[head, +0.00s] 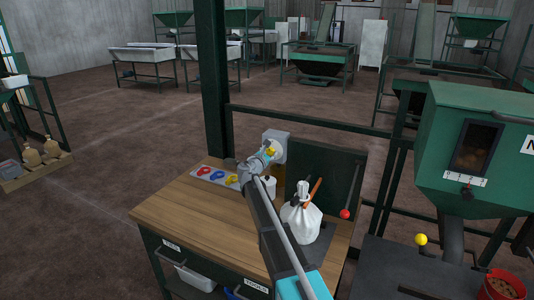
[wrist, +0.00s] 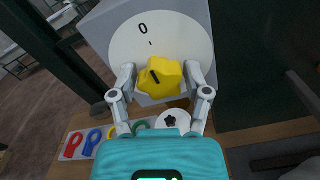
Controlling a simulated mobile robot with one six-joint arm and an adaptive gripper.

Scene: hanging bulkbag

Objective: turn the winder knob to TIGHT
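The winder knob (wrist: 160,77) is yellow and lobed, with a dark pointer mark. It sits on a round white dial (wrist: 191,42) on the grey winder box (head: 276,138). The dial shows a "0" near its top with a small tick below; no TIGHT label is visible, and the lower dial is hidden by the knob and fingers. My gripper (wrist: 160,72) has one finger on each side of the knob, and both fingertips appear to touch it. In the head view, my arm covers much of this and only a little yellow shows.
A wooden bench (head: 190,222) lies below the winder. A dark post (head: 212,80) rises behind. A green hopper (head: 470,150) stands farther right.

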